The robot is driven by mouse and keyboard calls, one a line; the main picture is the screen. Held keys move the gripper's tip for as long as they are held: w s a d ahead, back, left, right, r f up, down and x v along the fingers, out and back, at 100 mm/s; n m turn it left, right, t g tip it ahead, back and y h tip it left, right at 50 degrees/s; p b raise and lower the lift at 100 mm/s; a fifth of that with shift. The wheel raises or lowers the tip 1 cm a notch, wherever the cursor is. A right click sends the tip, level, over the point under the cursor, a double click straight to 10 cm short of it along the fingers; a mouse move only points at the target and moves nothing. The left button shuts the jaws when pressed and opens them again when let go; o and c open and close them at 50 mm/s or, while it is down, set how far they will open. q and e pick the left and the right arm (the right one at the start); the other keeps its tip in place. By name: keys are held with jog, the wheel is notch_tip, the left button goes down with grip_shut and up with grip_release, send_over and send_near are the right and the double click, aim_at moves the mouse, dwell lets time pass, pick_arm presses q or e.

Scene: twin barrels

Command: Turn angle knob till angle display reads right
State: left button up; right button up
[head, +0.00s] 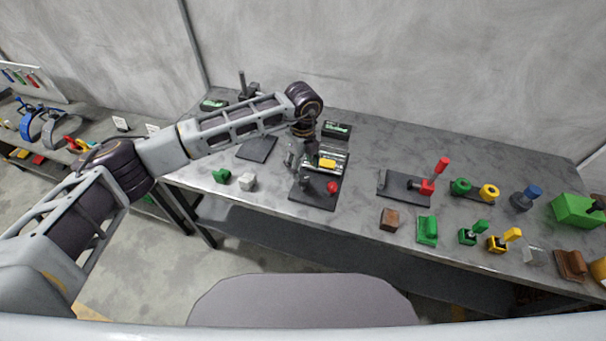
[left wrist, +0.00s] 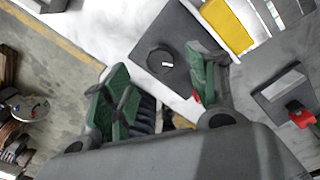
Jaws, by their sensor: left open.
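A round black knob (left wrist: 160,62) with a small white mark sits on a dark plate (left wrist: 150,35) in the left wrist view. My left gripper (left wrist: 160,90) is open, with its green-padded fingers spread either side of the view below the knob. The knob lies beyond the fingertips and looks apart from them. In the head view my left gripper (head: 298,155) hangs low over the bench, left of the yellow block, and the knob cannot be made out there. A dark display box (head: 336,129) with a greenish screen stands behind; its reading is too small to tell. My right gripper is out of view.
Close by are a yellow block (head: 327,163) on a metal fixture and a red knob (head: 333,188). Green (head: 221,176) and white (head: 247,181) pieces lie to the left near the bench edge. A red-handled device (head: 428,185) and several coloured parts fill the right.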

aim_at(303, 177)
pick_arm(q)
jog(key=shift+f+p, duration=0.4)
jog(key=shift+f, duration=2.25)
jog(key=c, duration=1)
